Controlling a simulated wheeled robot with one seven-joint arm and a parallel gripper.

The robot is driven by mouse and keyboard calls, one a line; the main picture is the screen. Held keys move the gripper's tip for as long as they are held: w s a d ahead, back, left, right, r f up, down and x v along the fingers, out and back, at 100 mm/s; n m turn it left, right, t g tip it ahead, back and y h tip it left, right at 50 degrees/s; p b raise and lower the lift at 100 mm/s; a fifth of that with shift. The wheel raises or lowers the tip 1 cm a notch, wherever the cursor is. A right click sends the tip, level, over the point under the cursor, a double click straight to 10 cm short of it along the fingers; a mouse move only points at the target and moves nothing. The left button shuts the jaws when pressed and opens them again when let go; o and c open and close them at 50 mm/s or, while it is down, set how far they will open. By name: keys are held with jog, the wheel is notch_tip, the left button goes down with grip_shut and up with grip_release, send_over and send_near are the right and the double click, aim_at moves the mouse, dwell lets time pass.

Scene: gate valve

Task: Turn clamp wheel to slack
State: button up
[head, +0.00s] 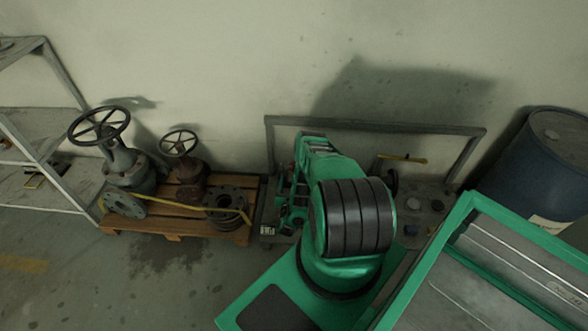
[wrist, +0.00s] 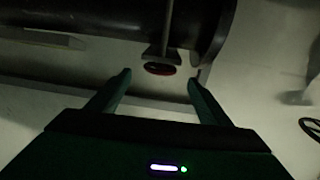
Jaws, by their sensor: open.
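My gripper (wrist: 158,82) is open in the wrist view, with its two green fingers spread and nothing held between them. Beyond the fingertips, a dark rod ends at a small dark disc with a reddish face (wrist: 160,69); I cannot tell whether it is the clamp wheel. It appears apart from both fingers. In the head view my arm covers the middle of the bench (head: 472,150), and the fingers cannot be made out. A dark round part (head: 391,182) shows just right of my arm, partly hidden, possibly a wheel.
A wooden pallet (head: 175,228) at left carries a grey valve with a large black handwheel (head: 99,125), a rusty valve (head: 190,172) and a flanged part (head: 226,205). A yellow-handled bar (head: 403,158) is on the bench. A blue drum (head: 535,170) stands at right, shelving (head: 40,150) at left.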

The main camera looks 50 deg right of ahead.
jog(key=x, duration=0.9)
jog(key=c, duration=1)
